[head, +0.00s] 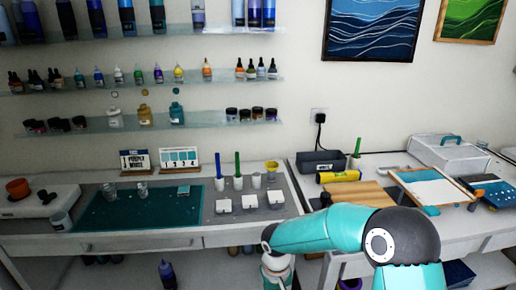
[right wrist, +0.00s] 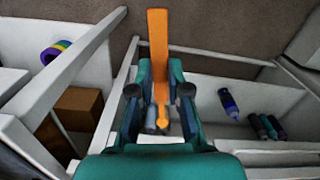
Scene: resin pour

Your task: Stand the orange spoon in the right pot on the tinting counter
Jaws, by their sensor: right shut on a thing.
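In the right wrist view an orange spoon (right wrist: 158,45) stands between the fingers of my right gripper (right wrist: 160,92), which is shut on it. A flat orange handle is at the top of that view and a small rounded end is lower down. In the head view my right arm reaches in front of the counter; the spoon and fingertips do not show there. On the tinting counter, small white pots stand in a row: one with a blue stick (head: 220,184), one with a green stick (head: 238,183), and the right pot (head: 256,180), with no stick visible. My left gripper is not in view.
White square pieces (head: 250,202) lie in front of the pots, and a yellow cup (head: 271,167) stands behind right. A teal mat (head: 135,209) is to the left. A wooden board (head: 355,194) lies on the right-hand table. Bottles (right wrist: 229,103) lie low in the wrist view.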

